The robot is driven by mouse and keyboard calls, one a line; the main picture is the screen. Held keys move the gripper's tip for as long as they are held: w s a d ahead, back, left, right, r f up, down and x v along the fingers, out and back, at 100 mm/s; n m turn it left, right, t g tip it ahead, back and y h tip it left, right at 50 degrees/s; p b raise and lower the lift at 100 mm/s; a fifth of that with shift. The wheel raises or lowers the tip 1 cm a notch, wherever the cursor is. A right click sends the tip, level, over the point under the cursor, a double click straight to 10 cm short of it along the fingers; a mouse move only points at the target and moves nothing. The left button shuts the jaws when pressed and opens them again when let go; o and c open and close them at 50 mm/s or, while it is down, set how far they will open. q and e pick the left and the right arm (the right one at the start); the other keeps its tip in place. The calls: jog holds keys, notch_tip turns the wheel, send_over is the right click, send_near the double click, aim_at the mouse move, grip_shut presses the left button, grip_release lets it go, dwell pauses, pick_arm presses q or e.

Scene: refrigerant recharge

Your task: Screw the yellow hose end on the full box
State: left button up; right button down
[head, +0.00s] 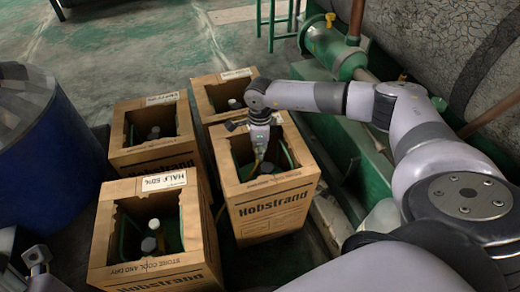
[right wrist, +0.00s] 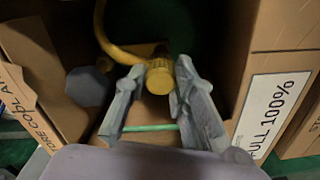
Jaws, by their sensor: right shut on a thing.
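The full box (head: 268,212) is the open brown carton under my right arm in the head view. Its label (right wrist: 272,110) reads FULL 100% in the right wrist view. My right gripper (head: 258,160) reaches down into this box. In the right wrist view my right gripper (right wrist: 160,85) is shut on the yellow hose end (right wrist: 159,78), with a finger on each side. The yellow hose (right wrist: 105,32) curves away from it. Whether the hose end sits on a valve is hidden. A grey part, seemingly my left gripper (head: 38,258), shows at the lower left edge; its jaws are unclear.
A grey knob (right wrist: 88,87) is beside the fingers inside the box. A carton labelled HALF 50% (head: 107,232) stands front left, with two more cartons (head: 120,159) (head: 205,97) behind. A blue drum (head: 40,135) is at left; green pipework (head: 338,55) is at right.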

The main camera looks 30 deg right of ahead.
jog(key=shift+f+b, duration=0.5)
jog(key=shift+f, duration=0.4)
dwell(0.4)
jog(key=shift+r+m+p, duration=0.1)
jog(key=shift+m+p, duration=0.7)
jog(key=shift+m, duration=1)
jog(key=shift+p, duration=0.35)
